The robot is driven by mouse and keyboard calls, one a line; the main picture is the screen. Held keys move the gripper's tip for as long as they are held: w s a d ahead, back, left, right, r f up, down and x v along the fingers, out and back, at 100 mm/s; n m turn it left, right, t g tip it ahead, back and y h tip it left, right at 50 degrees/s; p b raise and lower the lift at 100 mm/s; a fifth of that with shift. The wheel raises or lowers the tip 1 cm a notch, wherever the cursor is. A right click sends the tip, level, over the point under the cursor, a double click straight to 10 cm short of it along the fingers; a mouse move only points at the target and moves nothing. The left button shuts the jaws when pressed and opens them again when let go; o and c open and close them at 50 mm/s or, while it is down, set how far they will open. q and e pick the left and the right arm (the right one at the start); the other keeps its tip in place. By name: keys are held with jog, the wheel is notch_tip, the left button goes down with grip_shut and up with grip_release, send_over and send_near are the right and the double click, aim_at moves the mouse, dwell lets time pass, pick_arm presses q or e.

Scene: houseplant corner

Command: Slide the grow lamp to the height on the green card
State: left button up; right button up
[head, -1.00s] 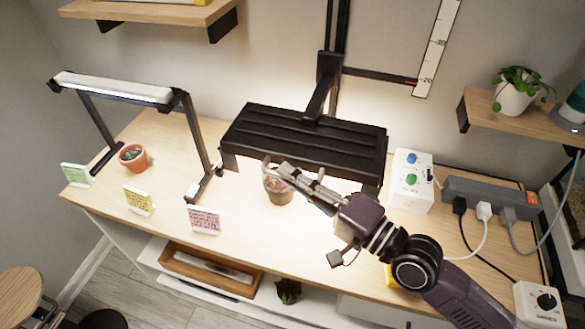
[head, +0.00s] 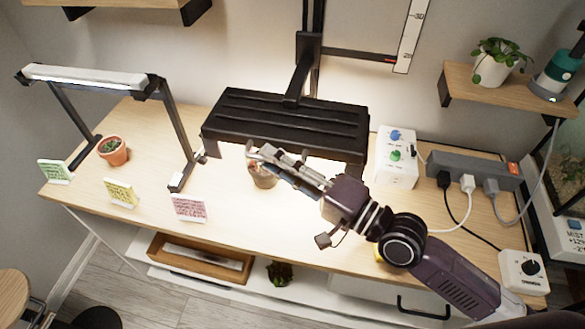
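The grow lamp (head: 285,118) is a wide black ribbed panel on an arm clamped to a dark wall rail (head: 309,45). A side bar with a red tip (head: 388,61) points at the lower part of a white wall scale (head: 412,35). The green card (head: 55,172) stands at the bench's left end; its writing is too small to read. My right gripper (head: 258,152) is at the lamp's front edge, with its fingertips apart; I cannot tell whether it touches the lamp. Nothing shows between the fingers. My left gripper is out of view.
A small potted plant (head: 263,176) stands under the lamp, partly hidden by my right gripper. Yellow (head: 121,193) and pink (head: 189,208) cards stand along the front. A white control box (head: 397,158) and power strip (head: 462,170) with cables are at the right. A second lamp (head: 88,76) stands left.

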jog(key=v, duration=1.1)
jog(key=shift+s+d, duration=0.3)
jog(key=shift+f, duration=0.1)
